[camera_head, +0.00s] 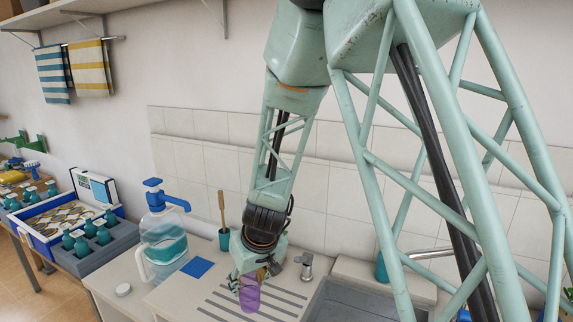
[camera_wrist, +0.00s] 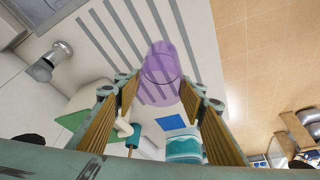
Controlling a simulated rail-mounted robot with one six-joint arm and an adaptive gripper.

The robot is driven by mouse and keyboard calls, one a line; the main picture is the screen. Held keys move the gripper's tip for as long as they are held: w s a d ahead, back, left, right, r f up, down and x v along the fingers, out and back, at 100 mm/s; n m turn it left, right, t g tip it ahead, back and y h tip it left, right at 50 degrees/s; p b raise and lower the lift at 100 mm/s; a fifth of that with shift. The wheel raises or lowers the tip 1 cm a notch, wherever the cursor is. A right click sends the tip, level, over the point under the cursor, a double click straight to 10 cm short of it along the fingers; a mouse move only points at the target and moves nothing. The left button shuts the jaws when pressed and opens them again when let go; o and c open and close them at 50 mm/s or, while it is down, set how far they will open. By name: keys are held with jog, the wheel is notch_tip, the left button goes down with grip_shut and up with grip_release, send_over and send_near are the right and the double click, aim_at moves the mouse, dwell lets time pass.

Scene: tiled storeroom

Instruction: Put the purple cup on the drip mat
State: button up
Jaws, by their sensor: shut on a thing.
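The purple cup (camera_head: 250,293) is translucent. It is held in my gripper (camera_head: 248,275) over the grooved draining board (camera_head: 275,298); its gap from the board is hard to judge. In the wrist view the cup (camera_wrist: 160,68) sits between the two fingertips of my gripper (camera_wrist: 160,88). A flat blue square mat (camera_head: 197,267) lies on the counter left of my gripper, and it also shows in the wrist view (camera_wrist: 171,122). A flat green square (camera_wrist: 75,120) shows in the wrist view only. I cannot tell which is the drip mat.
A big water jug (camera_head: 163,240) with a blue pump stands left of the blue mat. A teal cup holding a wooden-handled tool (camera_head: 223,238) stands behind it. A tap (camera_head: 306,266) and a sink (camera_head: 345,302) are to the right. A bottle tray (camera_head: 95,245) is further left.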

jog(key=w+d+m+h+b, duration=0.1)
jog(key=w+d+m, duration=0.1)
jog(key=d, duration=1.4)
jog(key=w+d+f+m+h+b, duration=0.1)
jog(key=d+m, duration=0.3)
jog(key=d, duration=1.2)
jog(key=shift+w+f+m+t+b, duration=0.3)
jog(key=shift+w+b, duration=0.35)
jog(key=shift+w, duration=0.2)
jog(key=shift+f, duration=0.15)
